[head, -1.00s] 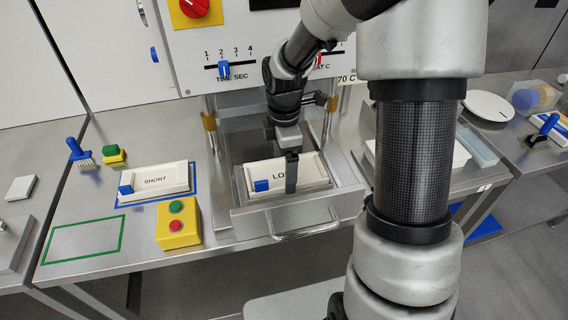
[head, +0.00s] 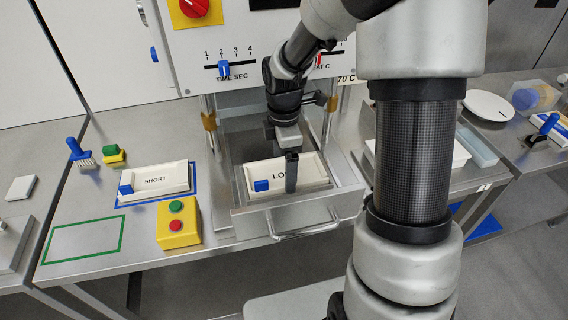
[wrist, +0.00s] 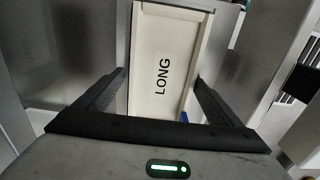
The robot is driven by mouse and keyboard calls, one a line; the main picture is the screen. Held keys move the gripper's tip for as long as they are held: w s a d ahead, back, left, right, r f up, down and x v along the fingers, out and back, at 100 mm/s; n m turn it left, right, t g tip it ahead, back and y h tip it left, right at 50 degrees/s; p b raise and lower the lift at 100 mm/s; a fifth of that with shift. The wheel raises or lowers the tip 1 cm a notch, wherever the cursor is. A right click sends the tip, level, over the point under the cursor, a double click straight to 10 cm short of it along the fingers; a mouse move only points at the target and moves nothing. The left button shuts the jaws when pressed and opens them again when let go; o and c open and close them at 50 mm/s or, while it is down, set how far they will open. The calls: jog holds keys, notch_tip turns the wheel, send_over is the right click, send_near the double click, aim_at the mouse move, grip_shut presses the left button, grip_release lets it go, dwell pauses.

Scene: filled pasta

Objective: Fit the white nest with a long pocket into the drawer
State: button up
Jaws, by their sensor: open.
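The white nest marked LONG (head: 318,169) lies in the open metal drawer (head: 345,194), its label partly hidden by my gripper in the head view. It has a blue block (head: 261,186) at its left end. My gripper (head: 291,172) is over the nest, pointing down. In the wrist view the LONG nest (wrist: 163,50) lies between the two dark fingers of my gripper (wrist: 163,100), which stand apart on either side of it. Whether a finger touches the nest, I cannot tell.
A white nest marked SHORT (head: 165,180) lies in a blue outline on the left. A yellow button box (head: 179,222) stands just left of the drawer. An empty green outline (head: 85,240) is at the far left. The drawer handle (head: 305,228) sticks out in front.

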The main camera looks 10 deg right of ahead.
notch_tip(320, 180, up, 7)
jog(key=p, duration=0.6)
jog(key=shift+s+f, duration=0.15)
jog(key=shift+s, duration=0.1)
notch_tip(320, 180, up, 17)
jog(key=s+r+m+t, duration=0.3)
jog(key=s+m+t, duration=0.2)
jog(key=s+m, duration=1.3)
jog(key=shift+s+r+p, duration=0.15)
jog(key=shift+p, duration=0.25)
jog(key=shift+d, duration=0.1)
